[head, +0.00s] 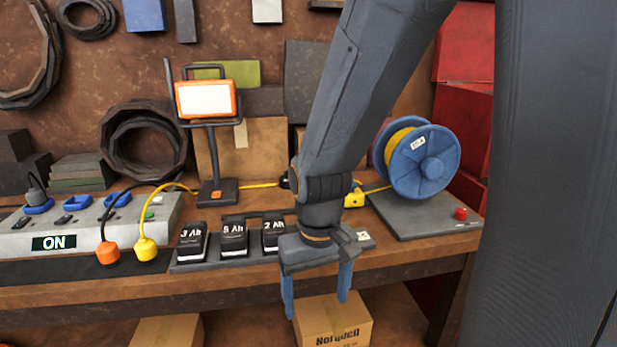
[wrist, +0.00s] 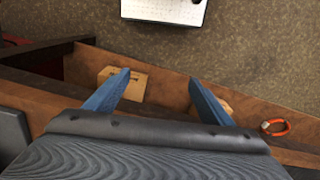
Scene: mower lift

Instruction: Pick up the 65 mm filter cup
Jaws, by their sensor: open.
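I cannot make out a filter cup in either view. My gripper (head: 316,308) hangs in front of the workbench's front edge, with its two blue fingers pointing down and spread apart. It also shows in the wrist view (wrist: 159,76), open, with nothing between the fingers.
The wooden workbench (head: 400,270) carries a power strip (head: 85,228) reading ON, several dark batteries (head: 234,237), a work lamp (head: 207,100) and a blue cable reel (head: 424,162). A cardboard box (head: 335,322) sits below. The wrist view shows a white perforated panel (wrist: 165,9) and an orange ring (wrist: 275,127).

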